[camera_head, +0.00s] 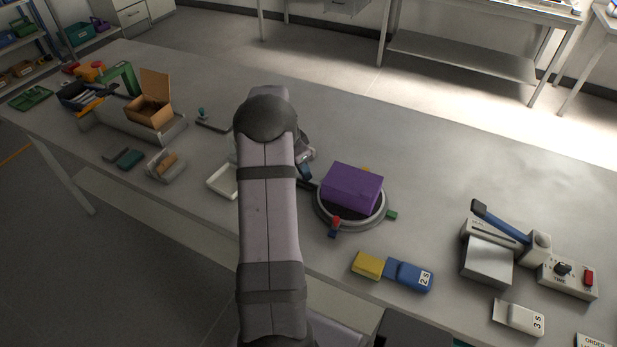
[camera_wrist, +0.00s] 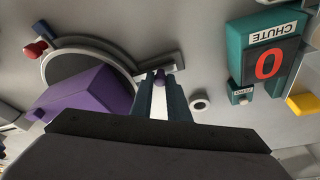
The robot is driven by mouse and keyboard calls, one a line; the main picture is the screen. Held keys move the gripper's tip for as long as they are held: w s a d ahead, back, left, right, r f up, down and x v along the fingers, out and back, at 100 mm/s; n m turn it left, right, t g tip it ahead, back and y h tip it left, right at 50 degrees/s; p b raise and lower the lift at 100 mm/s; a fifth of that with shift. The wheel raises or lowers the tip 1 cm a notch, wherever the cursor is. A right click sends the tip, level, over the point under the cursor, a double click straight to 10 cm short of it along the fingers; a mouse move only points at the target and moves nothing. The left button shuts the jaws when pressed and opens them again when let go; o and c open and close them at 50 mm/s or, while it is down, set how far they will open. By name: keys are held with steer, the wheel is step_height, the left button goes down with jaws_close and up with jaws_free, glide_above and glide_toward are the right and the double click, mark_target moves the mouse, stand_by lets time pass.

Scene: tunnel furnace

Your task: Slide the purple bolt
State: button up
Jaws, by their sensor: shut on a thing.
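The bolt sits by a dark bar (camera_wrist: 168,66) at the edge of the round turntable (camera_wrist: 131,62). In the head view, my gripper (camera_head: 306,174) is partly hidden behind my arm, just left of the turntable (camera_head: 322,214), and the bolt cannot be made out there. A large purple box (camera_head: 352,187) lies on the turntable; it also shows in the wrist view (camera_wrist: 92,105).
A teal chute unit (camera_wrist: 262,32) marked 0 stands right of my gripper in the wrist view. Yellow (camera_head: 368,265) and blue (camera_head: 410,275) blocks lie in front of the turntable. A blue-levered press (camera_head: 487,261) stands at the right. A white tray (camera_head: 222,181) is left of my arm.

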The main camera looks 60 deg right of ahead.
steer(key=shift+w, duration=1.5)
steer(key=o, duration=1.7)
steer(key=shift+r, duration=0.15)
steer(key=shift+r+p, duration=1.8)
steer(key=shift+r, duration=1.6)
